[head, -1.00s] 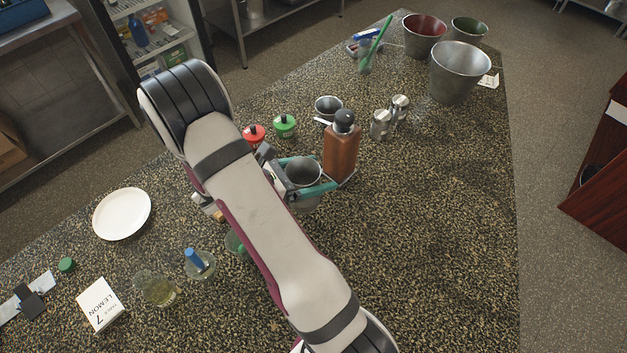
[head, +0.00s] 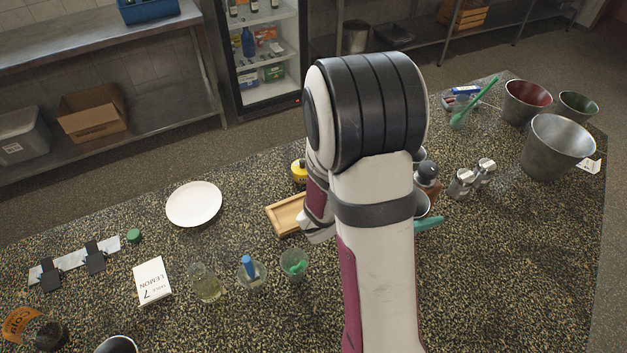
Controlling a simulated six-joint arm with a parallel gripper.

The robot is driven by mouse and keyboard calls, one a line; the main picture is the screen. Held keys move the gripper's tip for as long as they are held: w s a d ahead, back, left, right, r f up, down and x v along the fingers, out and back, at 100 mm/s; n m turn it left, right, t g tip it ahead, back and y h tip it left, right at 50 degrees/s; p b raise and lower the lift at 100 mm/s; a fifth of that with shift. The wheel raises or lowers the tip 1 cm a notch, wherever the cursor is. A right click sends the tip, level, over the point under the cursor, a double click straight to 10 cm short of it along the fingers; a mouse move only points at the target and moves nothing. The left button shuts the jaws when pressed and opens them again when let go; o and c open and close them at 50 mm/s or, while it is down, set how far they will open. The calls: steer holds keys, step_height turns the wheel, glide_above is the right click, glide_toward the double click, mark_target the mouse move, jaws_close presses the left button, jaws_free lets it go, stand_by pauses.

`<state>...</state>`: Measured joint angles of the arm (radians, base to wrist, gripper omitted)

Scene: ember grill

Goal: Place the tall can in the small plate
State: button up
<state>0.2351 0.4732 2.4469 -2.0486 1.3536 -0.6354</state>
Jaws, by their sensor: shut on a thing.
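The tall can (head: 422,204), a grey metal can with an open top, shows only as a sliver of rim and side at the right edge of my arm. My gripper (head: 430,223) is mostly hidden behind the arm; one teal finger shows against the can's near side. It is shut on the can. I cannot tell whether the can's base touches the counter. The small plate (head: 194,204) is round, white and empty, on the counter to the left of my arm.
A brown bottle with a dark cap (head: 427,172) stands close behind the can, with metal shakers (head: 462,184) to its right. A wooden tray (head: 286,215) and yellow-topped item (head: 299,171) lie between plate and arm.

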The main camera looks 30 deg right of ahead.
steer(key=w+a+n+t+y, duration=0.1)
steer(key=w+a+n+t, duration=0.3)
steer(key=w, duration=0.6)
steer(key=w+a+n+t+y, duration=0.1)
steer(key=w+a+n+t, duration=0.25)
steer(key=w, duration=0.55)
steer(key=w+a+n+t+y, duration=0.6)
steer(key=w+a, duration=0.6)
steer(key=a, duration=0.1)
steer(key=w+a+n+y, duration=0.3)
steer(key=a, duration=0.6)
steer(key=shift+t, duration=0.25)
steer(key=w+a+f, duration=0.1)
steer(key=a+f, duration=0.2)
steer(key=w+a+f, duration=0.1)
steer(key=a+f, duration=0.2)
steer(key=w+a+f, duration=0.2)
steer(key=a+f, duration=0.1)
steer(key=shift+a+f, duration=0.3)
steer(key=shift+a, duration=0.05)
steer(key=shift+f, duration=0.15)
